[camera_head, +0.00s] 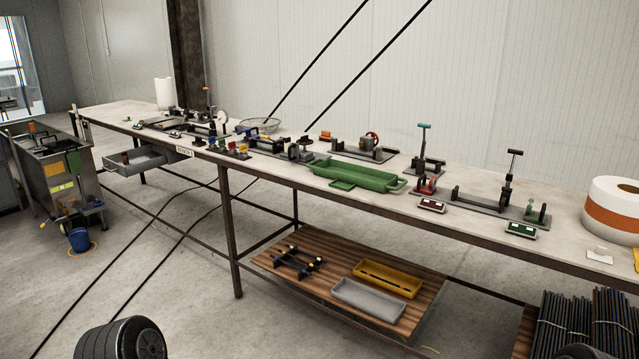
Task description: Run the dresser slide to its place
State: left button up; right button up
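I cannot tell for sure which fixture on the long bench (480,235) carries the dresser slide. A grey fixture (357,152) with a red round part and an orange block stands at the back middle. A long grey base (480,204) with a black-topped upright lever stands at the right. A smaller fixture (427,166) with a teal-topped lever stands between them. Another grey fixture (266,143) with blue and yellow parts is left of the middle. Neither of my grippers is in view.
A green tray (358,175) sits mid-bench. A large white and orange roll (613,205) stands at the right end. Below are a slatted shelf (340,310) with a yellow tray (388,278), and bundled dark rods (585,325). A grey cart (62,175) and blue bucket (80,239) stand left.

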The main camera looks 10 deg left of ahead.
aim_at(298, 154)
jog(key=i+j+u, duration=0.15)
jog(key=i+u, duration=1.05)
jog(key=i+j+z, duration=0.1)
jog(key=i, duration=0.3)
jog(key=i+j+z, duration=0.1)
jog(key=i+j, duration=0.25)
jog(key=i+j+z, duration=0.1)
jog(key=i+j, duration=0.15)
jog(key=i, duration=0.2)
